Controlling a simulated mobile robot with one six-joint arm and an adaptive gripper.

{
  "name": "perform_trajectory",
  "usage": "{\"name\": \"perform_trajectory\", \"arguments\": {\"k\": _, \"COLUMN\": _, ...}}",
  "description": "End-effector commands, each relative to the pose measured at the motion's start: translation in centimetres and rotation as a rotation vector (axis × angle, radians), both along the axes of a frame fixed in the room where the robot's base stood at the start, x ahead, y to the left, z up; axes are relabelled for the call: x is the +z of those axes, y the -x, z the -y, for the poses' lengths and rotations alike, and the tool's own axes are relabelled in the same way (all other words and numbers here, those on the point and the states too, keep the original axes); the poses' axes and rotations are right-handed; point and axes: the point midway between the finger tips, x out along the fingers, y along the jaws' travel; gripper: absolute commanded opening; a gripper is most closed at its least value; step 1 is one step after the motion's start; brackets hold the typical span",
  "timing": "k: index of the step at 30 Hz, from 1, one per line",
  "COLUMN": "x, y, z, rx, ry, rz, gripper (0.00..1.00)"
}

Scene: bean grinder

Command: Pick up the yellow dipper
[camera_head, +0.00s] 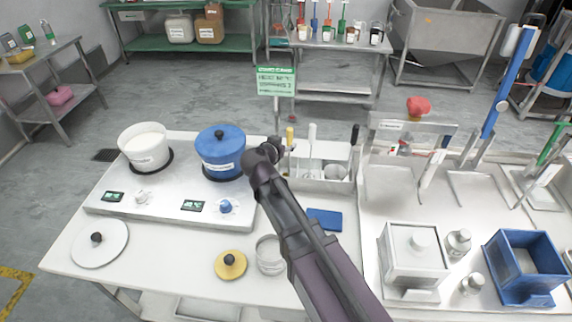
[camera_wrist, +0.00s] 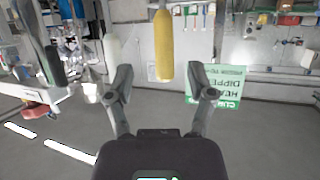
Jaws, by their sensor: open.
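The yellow dipper (camera_head: 290,138) stands upright in the holder (camera_head: 320,178), its handle top showing beside a white-handled dipper (camera_head: 312,133). In the wrist view the yellow handle (camera_wrist: 163,45) appears centred between the two fingers. My gripper (camera_head: 277,148) is at the left end of the holder, close to the yellow handle. It also shows in the wrist view (camera_wrist: 158,78), open, with a gap on both sides of the handle. I cannot tell how deep the handle lies between the fingertips. The dipper's lower part is hidden.
A blue lidded pot (camera_head: 220,153) stands just left of my gripper, with a white pot (camera_head: 145,147) further left. A black-handled tool (camera_head: 354,135) stands at the holder's right end. A green sign (camera_head: 276,81) rises behind. A yellow lid (camera_head: 230,265) lies in front.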

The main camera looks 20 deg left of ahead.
Motion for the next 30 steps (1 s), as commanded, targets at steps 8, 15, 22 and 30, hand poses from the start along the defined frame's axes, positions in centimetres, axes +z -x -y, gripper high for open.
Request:
{"name": "perform_trajectory", "arguments": {"k": 8, "x": -0.1, "y": -0.3, "z": 0.0, "rx": 0.001, "ry": 0.001, "rz": 0.0, "gripper": 0.7}}
{"name": "perform_trajectory", "arguments": {"k": 15, "x": -0.3, "y": -0.6, "z": -0.1, "rx": 0.0, "ry": 0.001, "rz": 0.0, "gripper": 0.7}}
{"name": "perform_trajectory", "arguments": {"k": 22, "x": -1.1, "y": -2.7, "z": -0.3, "rx": -0.001, "ry": 0.001, "rz": 0.0, "gripper": 0.7}}
{"name": "perform_trajectory", "arguments": {"k": 30, "x": -2.0, "y": -5.0, "z": -0.2, "rx": 0.001, "ry": 0.0, "rz": -0.001, "gripper": 0.7}}
